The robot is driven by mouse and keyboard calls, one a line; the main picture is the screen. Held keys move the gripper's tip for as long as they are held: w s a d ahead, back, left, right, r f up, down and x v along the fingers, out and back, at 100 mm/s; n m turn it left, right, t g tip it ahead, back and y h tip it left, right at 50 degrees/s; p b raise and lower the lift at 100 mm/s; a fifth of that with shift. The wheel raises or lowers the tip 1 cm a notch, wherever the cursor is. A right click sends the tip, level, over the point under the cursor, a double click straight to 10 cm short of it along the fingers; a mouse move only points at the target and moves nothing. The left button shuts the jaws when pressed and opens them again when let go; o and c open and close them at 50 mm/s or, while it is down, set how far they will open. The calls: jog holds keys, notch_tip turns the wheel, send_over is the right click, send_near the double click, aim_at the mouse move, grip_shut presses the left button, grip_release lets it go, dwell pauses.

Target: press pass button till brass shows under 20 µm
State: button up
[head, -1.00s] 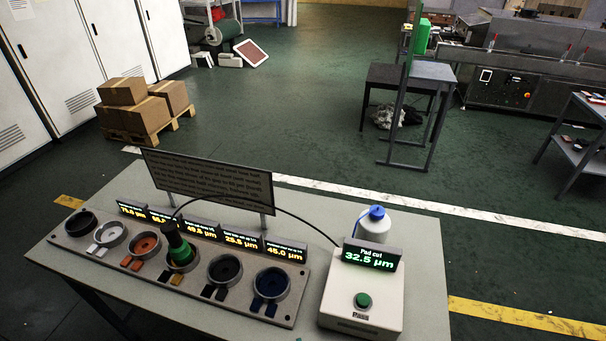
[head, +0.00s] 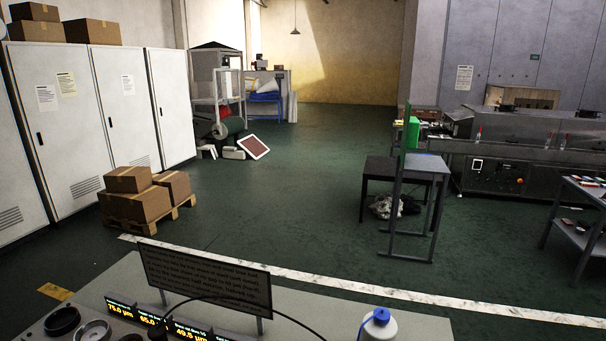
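The worktable (head: 420,326) shows only along the bottom of the head view. A row of small displays (head: 190,333) stands at its left; I read 75.0 µm on the left one and 49.5 µm on a later one. A dark round cup (head: 62,321) sits in front of them, with another, paler-rimmed cup beside it. A dark upright thing partly covers one display. The pass button, its box and the pad cut display are below the picture's edge. Which display belongs to brass cannot be told. My gripper is not in view.
A dark sign (head: 205,276) stands on the table, with a white blue-capped bottle (head: 378,326) to its right. Boxes on a pallet (head: 146,222) stand behind at left, near white cabinets (head: 65,130). A dark table (head: 408,170) stands at right. The green floor between is clear.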

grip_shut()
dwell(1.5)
